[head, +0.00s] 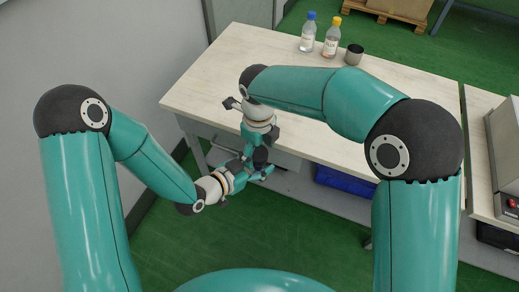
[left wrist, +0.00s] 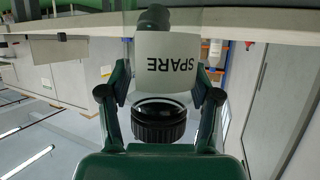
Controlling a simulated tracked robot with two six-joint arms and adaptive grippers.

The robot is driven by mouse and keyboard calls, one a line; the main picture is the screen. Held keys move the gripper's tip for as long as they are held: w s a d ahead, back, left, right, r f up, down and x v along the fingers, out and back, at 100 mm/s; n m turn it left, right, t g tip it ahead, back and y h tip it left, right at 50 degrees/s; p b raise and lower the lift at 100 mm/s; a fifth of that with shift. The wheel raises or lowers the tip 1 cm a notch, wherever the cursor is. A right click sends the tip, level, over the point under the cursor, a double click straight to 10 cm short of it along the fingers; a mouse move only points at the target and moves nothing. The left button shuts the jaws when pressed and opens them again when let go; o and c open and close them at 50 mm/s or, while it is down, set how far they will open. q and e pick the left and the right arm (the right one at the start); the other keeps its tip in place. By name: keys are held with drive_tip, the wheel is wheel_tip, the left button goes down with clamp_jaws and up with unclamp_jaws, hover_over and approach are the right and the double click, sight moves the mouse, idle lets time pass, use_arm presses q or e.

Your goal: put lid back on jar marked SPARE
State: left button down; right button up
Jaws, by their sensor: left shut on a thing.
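A white jar label reading SPARE (left wrist: 168,65) shows upside down in the left wrist view, since that picture is inverted. My left gripper (left wrist: 160,78) is shut on the jar, with a finger on each side of the label. A black ribbed lid (left wrist: 158,126) shows at the jar's end nearer my palm; whether it touches the jar is unclear. In the head view my left gripper (head: 260,172) is in front of the table, close to my right gripper (head: 255,150), which points down. The right fingers overlap the left hand, hiding their grip. Jar and lid are not clear there.
The pale table (head: 215,70) lies beyond my grippers. At its back stand a blue-capped bottle (head: 308,35), a yellow-capped bottle (head: 331,40) and a dark cup (head: 354,55). A blue crate (head: 345,181) sits underneath. The table's left part is clear.

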idle(0.3)
drive_tip(key=shift+r, duration=2.25)
drive_tip(key=shift+c, duration=0.5)
